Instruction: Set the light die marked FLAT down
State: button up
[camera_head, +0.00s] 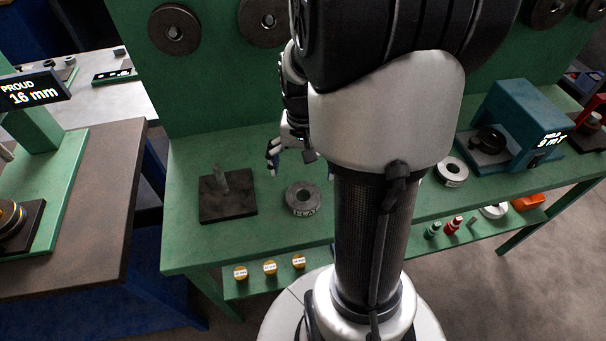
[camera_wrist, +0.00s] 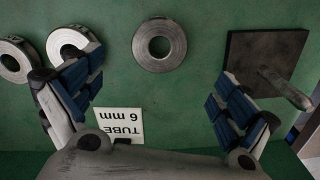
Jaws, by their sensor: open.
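The die marked FLAT (camera_head: 302,198) is a grey ring with a light label on its near side. It lies flat on the green bench top, to the right of a dark square plate with an upright peg (camera_head: 228,205). In the wrist view the grey ring (camera_wrist: 142,56) is at the top middle, with bare bench through its hole. My gripper (camera_head: 276,158) is above the bench, behind the die and apart from it. In the wrist view its blue-padded fingers (camera_wrist: 158,98) are spread wide with nothing between them. The plate (camera_wrist: 240,55) and tilted-looking peg are at the right there.
A card reading TUBE 6 mm (camera_wrist: 122,123) lies on the bench. Two more rings (camera_wrist: 10,72) (camera_wrist: 52,40) are at the wrist view's left. A blue machine (camera_head: 520,115) stands at the right. My arm hides the bench's middle.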

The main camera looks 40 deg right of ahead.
jog(key=a+r+n+t, duration=0.2)
jog(key=a+r+n, duration=0.1)
jog(key=a+r, duration=0.55)
jog(key=s+a+r+n+t, duration=0.2)
jog(key=s+a+r+n, duration=0.3)
jog(key=s+a, duration=0.4)
jog(key=shift+a+r+n+t, duration=0.35)
jog(key=shift+a+n, duration=0.55)
jog(key=shift+a, duration=0.35)
jog(key=shift+d+r, duration=0.1)
